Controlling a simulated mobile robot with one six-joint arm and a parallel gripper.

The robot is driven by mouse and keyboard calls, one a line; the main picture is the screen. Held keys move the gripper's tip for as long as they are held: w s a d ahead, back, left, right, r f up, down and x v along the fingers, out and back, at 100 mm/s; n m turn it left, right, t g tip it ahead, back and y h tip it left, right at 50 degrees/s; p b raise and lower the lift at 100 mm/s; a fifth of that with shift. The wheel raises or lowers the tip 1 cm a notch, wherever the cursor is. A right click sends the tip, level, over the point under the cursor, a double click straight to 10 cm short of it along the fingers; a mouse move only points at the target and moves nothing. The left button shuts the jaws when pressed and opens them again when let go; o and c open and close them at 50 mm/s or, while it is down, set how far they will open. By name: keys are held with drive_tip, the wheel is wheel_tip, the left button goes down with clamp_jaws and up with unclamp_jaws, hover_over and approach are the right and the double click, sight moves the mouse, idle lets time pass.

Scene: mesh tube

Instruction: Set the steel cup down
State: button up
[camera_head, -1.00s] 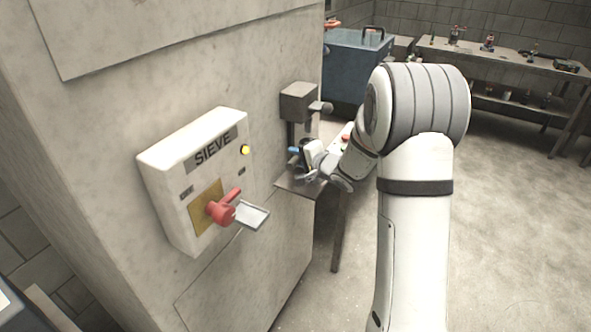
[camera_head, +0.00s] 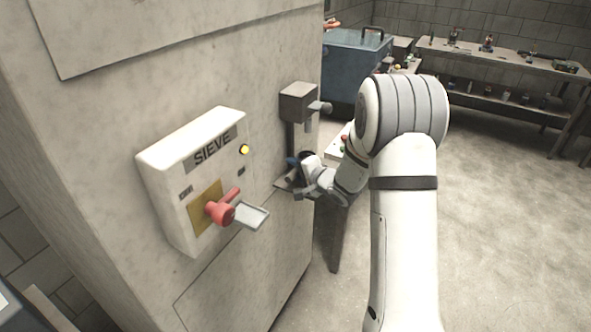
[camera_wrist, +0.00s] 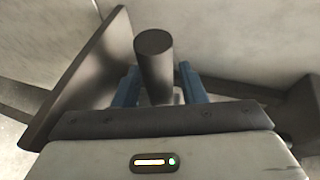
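My gripper (camera_head: 294,180) is low at the small shelf on the concrete block, under the grey box. In the wrist view its two blue fingers (camera_wrist: 160,87) stand apart. A dark grey cylinder with a round flat end rises in front of the gap between them. I cannot tell whether it is the steel cup or part of the fixture. A small pale grey patch shows beside the right finger and may be the cup, mostly hidden. The head view does not show the cup clearly. I cannot tell whether the fingers grip anything.
The shelf (camera_head: 283,183) juts from the block below the grey box (camera_head: 297,101) with its short spout (camera_head: 320,107). The SIEVE panel (camera_head: 197,180) with a red lever (camera_head: 222,208) is nearer, on the left. A blue bin (camera_head: 355,65) and a workbench (camera_head: 500,62) stand behind.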

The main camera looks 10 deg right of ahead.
drive_tip(key=shift+o, duration=0.3)
drive_tip(key=shift+r, duration=0.15)
drive_tip(key=s+d+r+n+g+h, duration=0.15)
drive_tip(key=s+d+r+h, duration=0.3)
drive_tip(key=s, duration=0.45)
drive_tip(key=s+d+r+n+g+h, duration=0.1)
drive_tip(key=s+d+r+n+h, duration=0.25)
drive_tip(key=s+d, duration=0.4)
drive_tip(key=s+a+n+g, duration=0.2)
drive_tip(key=s+a+g, duration=0.1)
drive_tip(key=s, duration=0.8)
drive_tip(key=s+a+r+n+g, duration=0.1)
drive_tip(key=s+a+n+g, duration=0.2)
drive_tip(key=s, duration=0.8)
drive_tip(key=shift+a+n+g+y, duration=0.35)
drive_tip(key=shift+a+g, duration=0.2)
drive_tip(key=shift+g, duration=0.2)
drive_tip(key=shift+s, duration=0.1)
